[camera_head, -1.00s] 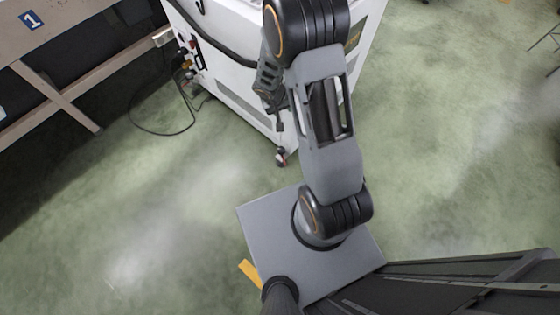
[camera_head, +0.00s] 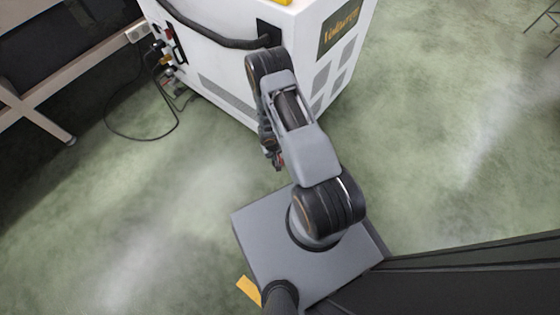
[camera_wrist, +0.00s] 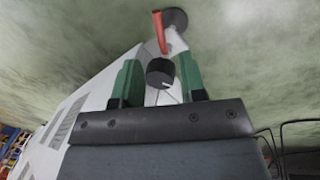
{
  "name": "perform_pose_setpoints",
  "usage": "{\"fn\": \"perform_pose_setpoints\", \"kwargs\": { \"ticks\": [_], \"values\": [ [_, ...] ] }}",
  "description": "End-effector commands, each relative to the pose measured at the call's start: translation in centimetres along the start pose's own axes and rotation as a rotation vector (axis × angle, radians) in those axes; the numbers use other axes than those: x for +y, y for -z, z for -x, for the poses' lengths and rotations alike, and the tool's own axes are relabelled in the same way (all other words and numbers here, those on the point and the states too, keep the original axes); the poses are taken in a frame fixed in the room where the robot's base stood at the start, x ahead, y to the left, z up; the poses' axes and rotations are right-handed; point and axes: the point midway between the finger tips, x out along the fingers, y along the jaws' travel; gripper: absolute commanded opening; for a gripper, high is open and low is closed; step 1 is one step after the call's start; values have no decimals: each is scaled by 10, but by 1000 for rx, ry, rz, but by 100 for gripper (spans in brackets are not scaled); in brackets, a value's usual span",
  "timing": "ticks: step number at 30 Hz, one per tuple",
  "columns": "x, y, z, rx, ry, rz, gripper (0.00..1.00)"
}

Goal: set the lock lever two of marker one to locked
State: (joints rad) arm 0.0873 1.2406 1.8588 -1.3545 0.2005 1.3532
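In the wrist view a red lever (camera_wrist: 169,32) stands out from a round grey foot or plate (camera_wrist: 175,20), just beyond my fingertips. A black round knob or wheel (camera_wrist: 159,73) shows between the two green fingers of my gripper (camera_wrist: 160,61). The fingers stand apart, and I see no contact with the lever. In the head view a small red part (camera_head: 280,163) shows at the lower corner of the white cabinet, beside my arm. My arm hides most of my gripper there. I cannot tell the lever's lock state.
The white cabinet (camera_head: 222,60) stands behind my arm, with a dark hose (camera_head: 200,35) along its top. Cables (camera_head: 135,138) lie on the floor to its left, near a bench leg (camera_head: 40,118). The green floor (camera_head: 430,150) is clear on the right.

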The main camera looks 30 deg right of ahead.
Motion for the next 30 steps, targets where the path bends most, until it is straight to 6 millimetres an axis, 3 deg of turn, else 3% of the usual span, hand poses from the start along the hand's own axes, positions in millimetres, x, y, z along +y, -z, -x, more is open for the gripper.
{"fn": "perform_pose_setpoints", "kwargs": {
  "ticks": [3, 12, 26, 30],
  "values": [
    [0, 0, -27, -1, 0, -1, 38],
    [0, 0, -62, 0, 1, 0, 38],
    [0, 0, -69, 1, 0, 1, 38],
    [0, 0, -69, 1, 0, 1, 28]
  ]
}}
